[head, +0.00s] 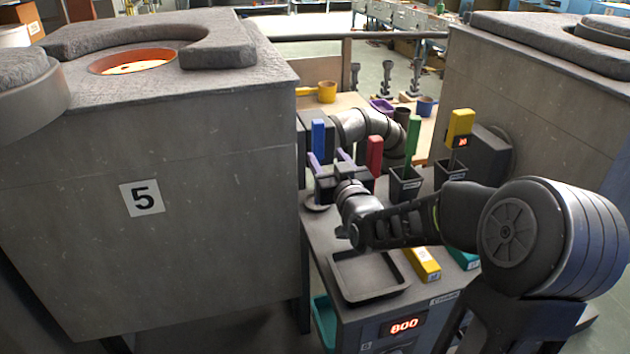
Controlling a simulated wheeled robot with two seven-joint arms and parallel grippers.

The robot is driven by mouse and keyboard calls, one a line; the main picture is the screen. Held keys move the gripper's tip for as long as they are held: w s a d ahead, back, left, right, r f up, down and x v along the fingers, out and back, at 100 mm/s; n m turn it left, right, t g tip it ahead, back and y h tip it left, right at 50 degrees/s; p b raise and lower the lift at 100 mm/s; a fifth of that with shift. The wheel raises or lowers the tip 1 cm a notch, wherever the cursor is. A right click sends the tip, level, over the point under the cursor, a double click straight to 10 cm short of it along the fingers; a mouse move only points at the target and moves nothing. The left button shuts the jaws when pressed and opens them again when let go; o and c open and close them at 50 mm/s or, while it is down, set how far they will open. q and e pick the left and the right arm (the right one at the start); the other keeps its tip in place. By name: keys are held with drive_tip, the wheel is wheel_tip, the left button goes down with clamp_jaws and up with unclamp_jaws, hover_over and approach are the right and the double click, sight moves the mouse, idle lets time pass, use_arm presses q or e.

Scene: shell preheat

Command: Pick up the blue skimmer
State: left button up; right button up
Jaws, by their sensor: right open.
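The blue skimmer shows as an upright blue handle (318,134) beside the dark wall of furnace 5; its lower part is hidden behind my gripper. My right gripper (329,158) is open, with its two fingers pointing away from me, just in front of and below the top of the blue handle. The handle appears near the left finger; I cannot tell if they touch. Nothing shows held between the fingers. My left gripper is not in view.
Red (374,154), green (413,140) and yellow (460,128) handles stand to the right, the last two in black holders. A black tray (370,296) sits on the cart in front. Furnace 5 (190,220) blocks the left. A grey curved pipe (375,130) lies behind.

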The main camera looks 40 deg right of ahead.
sight(319, 147)
drive_tip(key=shift+x, duration=1.4)
drive_tip(key=shift+p+x, duration=0.9)
drive_tip(key=shift+x, duration=1.6)
drive_tip(key=shift+f, duration=0.2)
clamp_jaws()
drive_tip(key=shift+r, duration=0.1)
